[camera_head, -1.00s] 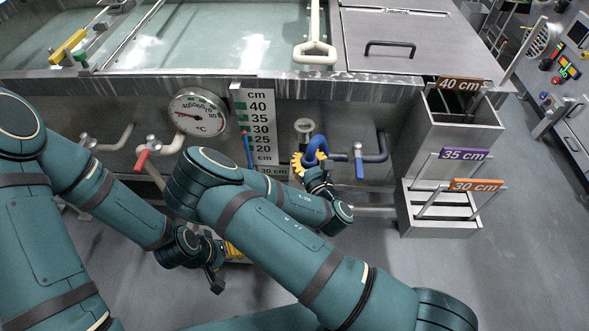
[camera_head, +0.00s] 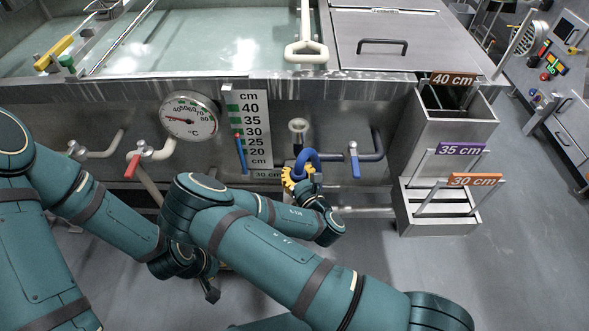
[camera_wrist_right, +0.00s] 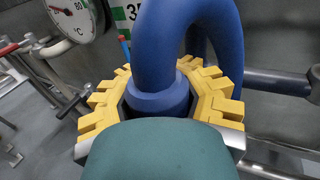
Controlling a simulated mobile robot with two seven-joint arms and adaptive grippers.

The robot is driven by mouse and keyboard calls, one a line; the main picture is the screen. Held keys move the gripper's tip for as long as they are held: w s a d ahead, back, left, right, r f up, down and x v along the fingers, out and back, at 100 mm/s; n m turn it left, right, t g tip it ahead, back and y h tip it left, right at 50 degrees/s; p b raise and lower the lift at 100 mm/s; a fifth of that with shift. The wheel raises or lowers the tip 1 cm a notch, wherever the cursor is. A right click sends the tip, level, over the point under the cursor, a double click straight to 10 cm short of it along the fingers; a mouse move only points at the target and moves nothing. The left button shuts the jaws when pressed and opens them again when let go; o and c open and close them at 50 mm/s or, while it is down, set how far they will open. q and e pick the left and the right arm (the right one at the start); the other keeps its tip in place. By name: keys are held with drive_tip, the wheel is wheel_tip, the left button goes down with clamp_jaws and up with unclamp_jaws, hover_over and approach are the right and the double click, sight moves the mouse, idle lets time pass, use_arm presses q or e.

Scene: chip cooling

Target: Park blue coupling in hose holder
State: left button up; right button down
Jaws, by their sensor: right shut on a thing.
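The blue coupling (camera_wrist_right: 160,92) sits at the end of a thick blue hose (camera_head: 308,157) that arches over it. My right gripper (camera_head: 297,178) is shut on the coupling in front of the tank wall. In the right wrist view, its yellow toothed fingers (camera_wrist_right: 160,100) stand on both sides of the coupling. I cannot make out which part is the hose holder.
A cream ring handle (camera_head: 298,126) and a blue-lever valve (camera_head: 353,160) are close to the right gripper. A red-lever valve (camera_head: 133,165), dial gauge (camera_head: 188,117) and level scale (camera_head: 250,130) are to the left. A steel rack (camera_head: 440,170) stands at the right.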

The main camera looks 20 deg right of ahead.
wheel_tip(320, 180, down, 2)
drive_tip(key=shift+b, duration=0.6)
drive_tip(key=shift+f+b, duration=0.45)
drive_tip(key=shift+f, duration=0.7)
drive_tip(key=shift+f, duration=2.85)
drive_tip(key=c, duration=0.7)
unclamp_jaws()
drive_tip(key=shift+o, duration=0.2)
wheel_tip(320, 180, up, 10)
drive_tip(key=shift+r, duration=0.1)
